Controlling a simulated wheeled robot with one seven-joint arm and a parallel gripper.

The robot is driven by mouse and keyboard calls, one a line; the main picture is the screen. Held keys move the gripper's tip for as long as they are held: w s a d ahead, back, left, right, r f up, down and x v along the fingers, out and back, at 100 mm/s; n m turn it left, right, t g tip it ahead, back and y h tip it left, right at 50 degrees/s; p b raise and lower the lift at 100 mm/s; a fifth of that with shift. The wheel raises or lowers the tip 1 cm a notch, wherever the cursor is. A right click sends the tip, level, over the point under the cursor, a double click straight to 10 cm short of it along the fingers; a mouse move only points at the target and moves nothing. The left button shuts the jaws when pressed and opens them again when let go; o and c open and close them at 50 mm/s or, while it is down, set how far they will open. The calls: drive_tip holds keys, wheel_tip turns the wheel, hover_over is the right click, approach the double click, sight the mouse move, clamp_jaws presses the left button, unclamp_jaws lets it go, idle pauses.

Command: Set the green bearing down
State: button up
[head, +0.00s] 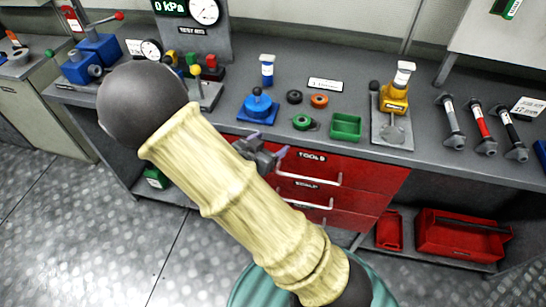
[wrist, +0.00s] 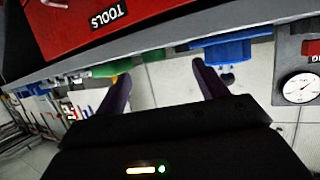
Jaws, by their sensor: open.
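A green ring, the green bearing (head: 302,121), lies on the grey bench top in the head view, left of the green tray (head: 346,126). My gripper (head: 266,146) is in front of the bench edge, below and left of the bearing in the picture, and apart from it. Its two purple fingers are spread with nothing between them, as the wrist view (wrist: 161,72) also shows. In that view a green shape (wrist: 112,68) shows past the bench edge; I cannot tell whether it is the tray or the bearing.
A black ring (head: 294,97) and an orange ring (head: 319,100) lie behind the bearing. A blue fixture (head: 258,108) stands left, a yellow device (head: 395,100) right. Red drawers (head: 335,190) with handles are below the bench edge. My arm crosses the head view's middle.

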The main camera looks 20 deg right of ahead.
drive_tip(key=s+a+n+g+y, duration=0.2)
drive_tip(key=a+n+y, duration=0.3)
drive_tip(key=y, duration=0.5)
drive_tip(key=s+d+r+n+g+y, duration=0.1)
drive_tip(key=s+d+r+n+g, duration=0.1)
drive_tip(key=s, duration=0.8)
wheel_tip(320, 180, up, 3)
drive_tip(key=n+g, duration=0.1)
drive_tip(key=n, duration=0.2)
drive_tip(key=shift+f+n+g, duration=0.15)
drive_tip(key=shift+n+g, duration=0.15)
drive_tip(key=shift+g, duration=0.1)
